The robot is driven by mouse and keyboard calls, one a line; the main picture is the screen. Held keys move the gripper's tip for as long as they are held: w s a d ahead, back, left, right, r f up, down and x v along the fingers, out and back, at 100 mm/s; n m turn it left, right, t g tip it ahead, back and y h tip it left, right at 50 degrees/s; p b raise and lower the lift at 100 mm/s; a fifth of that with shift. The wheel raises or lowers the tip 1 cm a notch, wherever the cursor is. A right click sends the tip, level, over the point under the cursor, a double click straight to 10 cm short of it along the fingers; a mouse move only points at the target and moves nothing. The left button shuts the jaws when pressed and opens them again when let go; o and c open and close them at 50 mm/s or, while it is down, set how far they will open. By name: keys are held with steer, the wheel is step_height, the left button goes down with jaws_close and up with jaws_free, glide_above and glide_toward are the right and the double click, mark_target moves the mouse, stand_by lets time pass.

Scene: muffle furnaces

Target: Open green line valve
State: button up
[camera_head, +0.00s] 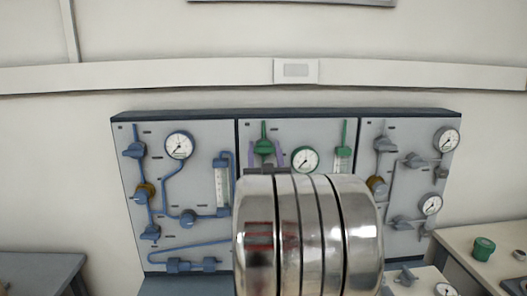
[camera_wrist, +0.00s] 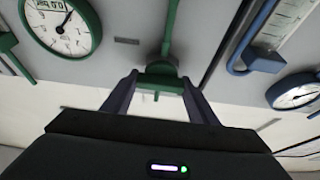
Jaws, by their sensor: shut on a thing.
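The green line valve (camera_head: 264,146) is on the middle panel, below a short green pipe. In the wrist view, the green valve (camera_wrist: 160,78) sits between the two fingers of my gripper (camera_wrist: 160,82). My gripper (camera_head: 265,157) is shut on the valve, with a purple finger on each side of it. My shiny metal arm hides the panel below the valve in the head view. The valve's exact handle angle is hard to read.
A round gauge (camera_head: 305,160) is close to the right of the valve, and a green flow tube (camera_head: 343,160) stands further right. The left panel (camera_head: 135,205) carries blue pipes and valves. A green cup (camera_head: 483,248) stands on the right bench.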

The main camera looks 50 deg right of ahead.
steer(key=shift+w+r+m, duration=0.1)
steer(key=shift+m, duration=0.4)
steer(key=m+g+h, duration=0.1)
steer(key=m, duration=0.2)
steer(key=m+g+h, duration=0.1)
steer(key=m+g, duration=0.1)
steer(key=m, duration=0.2)
steer(key=shift+d+g, duration=0.15)
steer(key=shift+g, duration=0.15)
steer(key=m+g, duration=0.2)
steer(key=m, duration=0.2)
steer(key=m+g, duration=0.1)
steer(key=m, duration=0.3)
steer(key=shift+g, duration=0.4)
steer(key=m, duration=0.2)
steer(key=m+g+y, duration=0.1)
steer(key=m, duration=0.2)
steer(key=shift+s+d+y, duration=0.1)
steer(key=shift+s+y, duration=0.1)
steer(key=shift+y, duration=0.1)
steer(key=shift+f+m+g, duration=0.25)
steer(key=shift+m+g, duration=0.05)
steer(key=shift+m, duration=0.4)
steer(key=shift+f, duration=0.1)
steer(key=o, duration=1)
steer(key=shift+o, duration=0.2)
